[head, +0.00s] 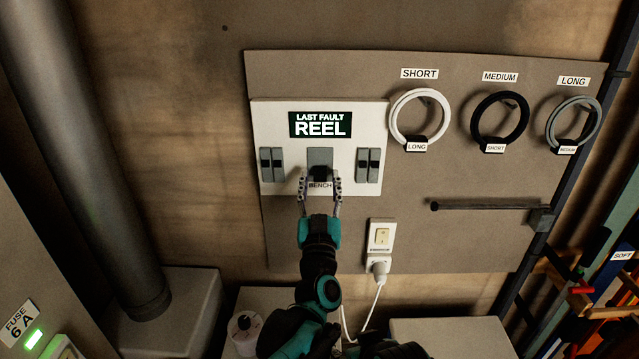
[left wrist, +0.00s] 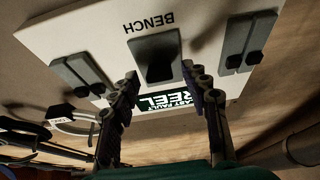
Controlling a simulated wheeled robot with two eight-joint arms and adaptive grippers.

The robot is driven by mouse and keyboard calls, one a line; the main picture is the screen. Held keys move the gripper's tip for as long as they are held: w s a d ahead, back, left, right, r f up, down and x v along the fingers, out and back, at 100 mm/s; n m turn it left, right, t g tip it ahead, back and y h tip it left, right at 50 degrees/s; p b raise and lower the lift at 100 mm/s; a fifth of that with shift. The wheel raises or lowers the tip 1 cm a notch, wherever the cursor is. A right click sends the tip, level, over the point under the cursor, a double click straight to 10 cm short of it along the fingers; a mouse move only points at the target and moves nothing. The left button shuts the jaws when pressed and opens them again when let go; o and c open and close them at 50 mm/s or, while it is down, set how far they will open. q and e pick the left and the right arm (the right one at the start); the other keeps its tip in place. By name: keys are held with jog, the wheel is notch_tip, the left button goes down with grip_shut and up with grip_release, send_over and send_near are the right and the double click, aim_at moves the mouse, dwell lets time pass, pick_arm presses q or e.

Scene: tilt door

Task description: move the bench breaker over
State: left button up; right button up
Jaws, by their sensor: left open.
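The bench breaker (head: 320,158) is a grey block in the middle of a white panel (head: 270,118), above the label BENCH. In the left wrist view the picture is upside down, and the bench breaker (left wrist: 156,50) shows a dark recessed or lever part in its middle. My left gripper (head: 320,180) is open in front of the label, its fingers at either side of the breaker's lower end. The left wrist view shows the open fingers (left wrist: 158,80) spread around the breaker's width, with nothing held. Whether they touch it, I cannot tell. My right gripper is not in view.
Paired narrow breakers flank the bench breaker at left (head: 272,163) and right (head: 368,164). A sign (head: 320,124) above reads LAST FAULT REEL. A socket with a plug (head: 380,238) sits below right. Cable coils (head: 420,115) and a rod (head: 485,206) are to the right.

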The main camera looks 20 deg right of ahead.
pick_arm(q)
jog(key=shift+w, duration=0.15)
jog(key=shift+r, duration=0.1)
grip_shut()
jog(key=shift+r+g+p, duration=0.3)
jog(key=shift+r+p, duration=0.05)
jog(key=shift+p, duration=0.45)
notch_tip(320, 180, up, 3)
jog(key=g+y+p, duration=0.1)
jog(key=g+p, duration=0.2)
jog(key=p, duration=0.4)
jog(key=g+y+p, duration=0.1)
jog(key=g+p, duration=0.3)
jog(key=p, duration=0.3)
jog(key=shift+r, duration=0.2)
jog(key=shift+w+d+g+y+p, duration=0.15)
jog(key=shift+g+y+p, duration=0.25)
jog(key=shift+g+p, duration=0.7)
